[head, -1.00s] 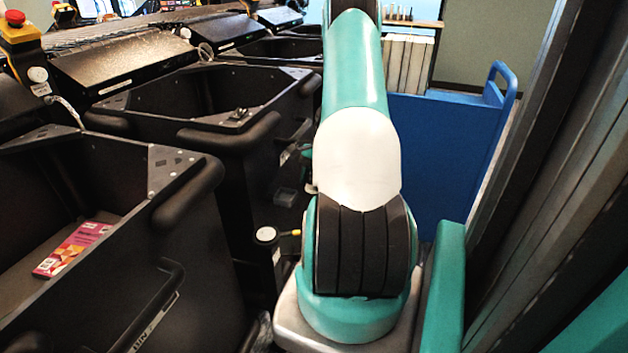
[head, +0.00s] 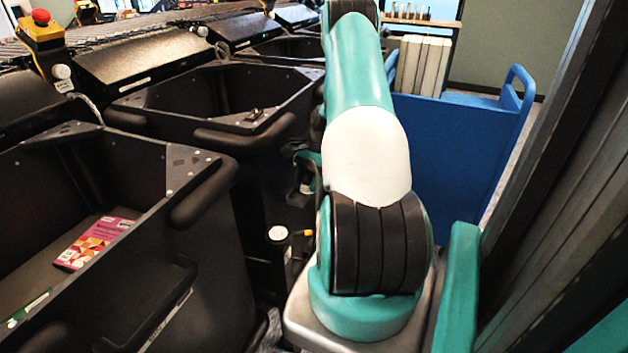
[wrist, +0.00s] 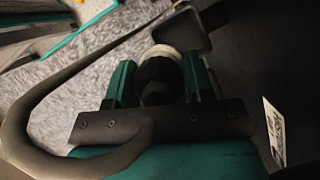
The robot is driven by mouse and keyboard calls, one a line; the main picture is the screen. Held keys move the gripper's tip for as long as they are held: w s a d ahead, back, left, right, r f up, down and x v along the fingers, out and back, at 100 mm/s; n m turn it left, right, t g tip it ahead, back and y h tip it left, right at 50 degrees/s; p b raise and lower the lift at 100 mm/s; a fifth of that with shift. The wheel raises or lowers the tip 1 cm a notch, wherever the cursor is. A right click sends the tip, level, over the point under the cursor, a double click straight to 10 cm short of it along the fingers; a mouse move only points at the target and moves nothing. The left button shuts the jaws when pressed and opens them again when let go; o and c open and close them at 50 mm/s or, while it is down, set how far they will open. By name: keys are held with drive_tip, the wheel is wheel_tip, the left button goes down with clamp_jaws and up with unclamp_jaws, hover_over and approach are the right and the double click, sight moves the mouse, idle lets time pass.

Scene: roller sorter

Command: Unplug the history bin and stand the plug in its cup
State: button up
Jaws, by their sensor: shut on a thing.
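In the wrist view my gripper (wrist: 160,82) is shut on the plug (wrist: 157,72), a dark round body with a cream ring at its far end. The ring is close to a dark grey block (wrist: 183,32); I cannot tell whether they touch or whether the plug is seated. A thick dark curved tube (wrist: 25,110) loops round the left side; cable or handle, I cannot tell. A dark bin wall with an unreadable white label (wrist: 273,130) is at the right. In the head view my arm hides most of the gripper. The cup is not clearly identifiable.
In the head view, black bins stand along the left; the near one (head: 192,170) holds a pink book (head: 95,242). A white-topped dark post (head: 278,236) stands close left of my arm's base. A blue cart (head: 450,150) is to the right. Grey carpet (wrist: 85,75) shows in the wrist view.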

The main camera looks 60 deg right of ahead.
drive_tip(key=shift+w+a+p, duration=0.2)
drive_tip(key=shift+w+a, duration=0.1)
drive_tip(key=shift+w, duration=0.4)
drive_tip(key=shift+w+a+p, duration=0.15)
drive_tip(key=shift+w+a, duration=0.1)
drive_tip(key=shift+w, duration=0.45)
drive_tip(key=shift+w+r+p, duration=0.2)
drive_tip(key=shift+w+p, duration=0.05)
drive_tip(key=shift+p, duration=0.3)
idle(0.8)
drive_tip(key=shift+f, duration=0.1)
